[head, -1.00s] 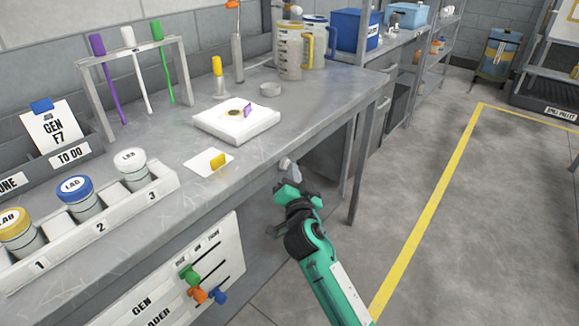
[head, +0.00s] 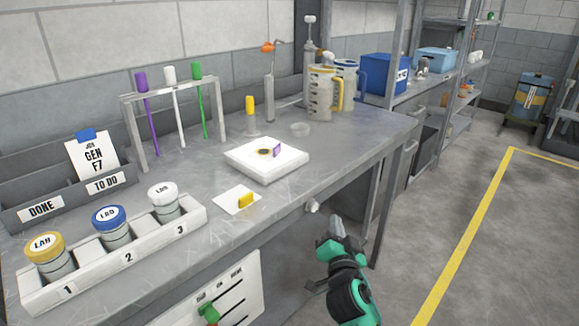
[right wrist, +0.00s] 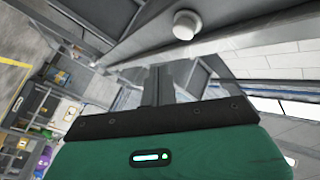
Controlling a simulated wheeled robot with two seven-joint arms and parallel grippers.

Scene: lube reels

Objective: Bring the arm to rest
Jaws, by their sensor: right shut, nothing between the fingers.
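My right gripper (head: 338,240) is in front of the bench's front edge, at the lower middle of the head view. Its fingers are shut together with nothing between them. In the right wrist view the shut fingers (right wrist: 158,86) point toward the bench front, near a round white knob (right wrist: 186,25). The same knob (head: 312,206) shows on the bench front in the head view, to the left of and above the gripper. I see a gap between the gripper and the bench top. My left gripper is not in view.
A slider panel (head: 235,290) hangs on the bench front. Open floor lies right, with a yellow line (head: 470,240).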

